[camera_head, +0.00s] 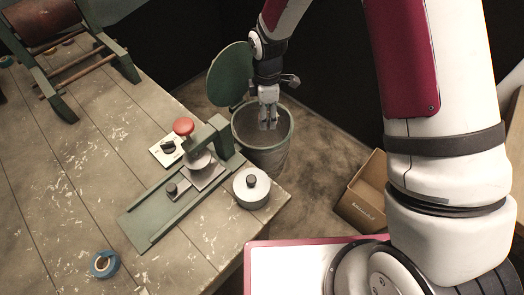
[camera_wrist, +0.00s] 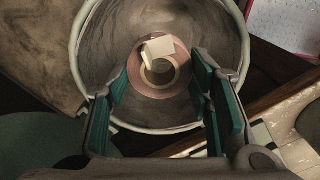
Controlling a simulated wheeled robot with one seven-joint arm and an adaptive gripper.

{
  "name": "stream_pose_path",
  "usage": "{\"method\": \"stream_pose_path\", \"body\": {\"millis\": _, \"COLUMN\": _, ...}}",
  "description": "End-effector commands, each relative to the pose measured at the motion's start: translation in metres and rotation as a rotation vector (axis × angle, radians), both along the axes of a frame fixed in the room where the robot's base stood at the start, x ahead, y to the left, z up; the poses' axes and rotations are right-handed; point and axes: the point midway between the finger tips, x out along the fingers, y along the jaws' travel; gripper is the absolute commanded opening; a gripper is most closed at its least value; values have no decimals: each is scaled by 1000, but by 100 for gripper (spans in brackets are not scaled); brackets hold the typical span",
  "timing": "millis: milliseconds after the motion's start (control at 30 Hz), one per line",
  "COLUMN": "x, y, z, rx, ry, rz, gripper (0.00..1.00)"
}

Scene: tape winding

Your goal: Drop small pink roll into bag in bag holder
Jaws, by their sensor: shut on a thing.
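A small pinkish roll (camera_wrist: 138,82) with a pale piece on its top side shows in the wrist view, between my fingertips. My gripper (camera_wrist: 160,85) is shut on it, with a teal-padded finger on each side. In the head view my gripper (camera_head: 268,122) points down over the mouth of a round grey bin (camera_head: 265,157), its tips level with the opening; the roll cannot be made out there. In the wrist view the bin's pale rim (camera_wrist: 75,55) surrounds the roll. I cannot tell whether a bag lines the bin.
A green round lid (camera_head: 229,75) stands up behind the bin. The worn table (camera_head: 75,190) left of it holds a green press (camera_head: 150,215) with a red knob, a lidded pot (camera_head: 251,188) near the edge and a blue tape roll (camera_head: 104,264). A cardboard box (camera_head: 365,195) stands right.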

Motion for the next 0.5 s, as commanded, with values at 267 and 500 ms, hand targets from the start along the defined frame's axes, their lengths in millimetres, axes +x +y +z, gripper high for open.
{"method": "stream_pose_path", "body": {"millis": 267, "x": 0, "y": 0, "z": 0, "rx": 0, "ry": 0, "rz": 0, "gripper": 71}}
{"method": "stream_pose_path", "body": {"millis": 500, "x": 0, "y": 0, "z": 0, "rx": 0, "ry": 0, "rz": 0, "gripper": 71}}
